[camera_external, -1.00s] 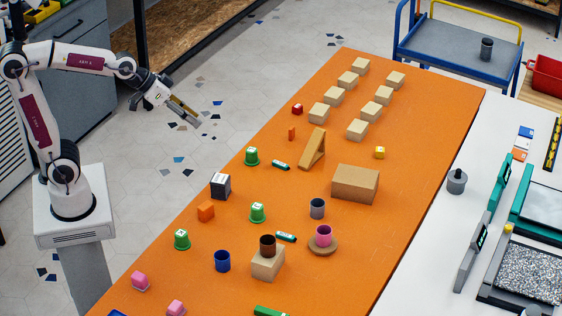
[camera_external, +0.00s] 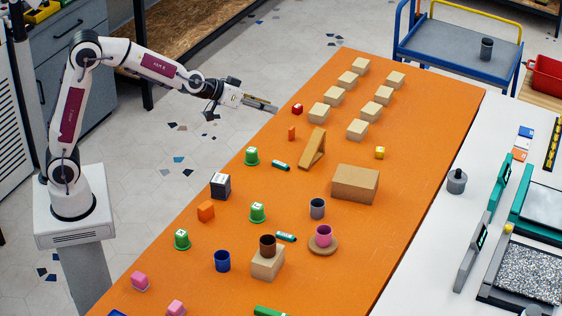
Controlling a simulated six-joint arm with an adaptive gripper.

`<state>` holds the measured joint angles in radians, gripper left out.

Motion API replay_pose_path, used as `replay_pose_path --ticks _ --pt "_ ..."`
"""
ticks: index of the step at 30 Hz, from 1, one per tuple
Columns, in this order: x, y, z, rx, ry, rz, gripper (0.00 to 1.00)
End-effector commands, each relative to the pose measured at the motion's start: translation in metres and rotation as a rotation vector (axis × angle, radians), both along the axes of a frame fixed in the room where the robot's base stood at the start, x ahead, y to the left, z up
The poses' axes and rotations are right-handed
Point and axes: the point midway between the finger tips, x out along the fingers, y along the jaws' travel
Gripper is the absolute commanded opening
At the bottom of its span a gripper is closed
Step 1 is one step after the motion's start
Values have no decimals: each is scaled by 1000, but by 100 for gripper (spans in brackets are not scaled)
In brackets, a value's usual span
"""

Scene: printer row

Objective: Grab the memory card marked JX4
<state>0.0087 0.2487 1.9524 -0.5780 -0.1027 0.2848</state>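No marking JX4 can be read in this view, so I cannot tell which thing is the memory card. Small flat blue (camera_external: 526,132) and orange (camera_external: 519,155) pieces with white parts lie on the white table at the right; they may be cards. My gripper (camera_external: 270,107) is over the far left edge of the orange table, left of a small red block (camera_external: 297,109). It points right and appears apart from everything. Its fingers look close together, but their gap is too small to judge. No object shows between them.
A blue trolley (camera_external: 450,60) stands behind.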

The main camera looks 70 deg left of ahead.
Motion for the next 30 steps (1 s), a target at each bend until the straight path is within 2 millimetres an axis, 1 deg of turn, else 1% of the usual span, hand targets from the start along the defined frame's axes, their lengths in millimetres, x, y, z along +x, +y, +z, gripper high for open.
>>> replay_pose_path --ticks 1,6,11,15,24,30 --pt "10 4 -8 4 -6 17 30" --pt "40 20 -28 18 -39 81 30" --pt "63 37 -51 37 -64 145 30" --pt "81 52 -73 59 -84 204 30" --pt "106 88 -126 123 -114 336 30" --pt "112 113 -166 178 -124 427 30"
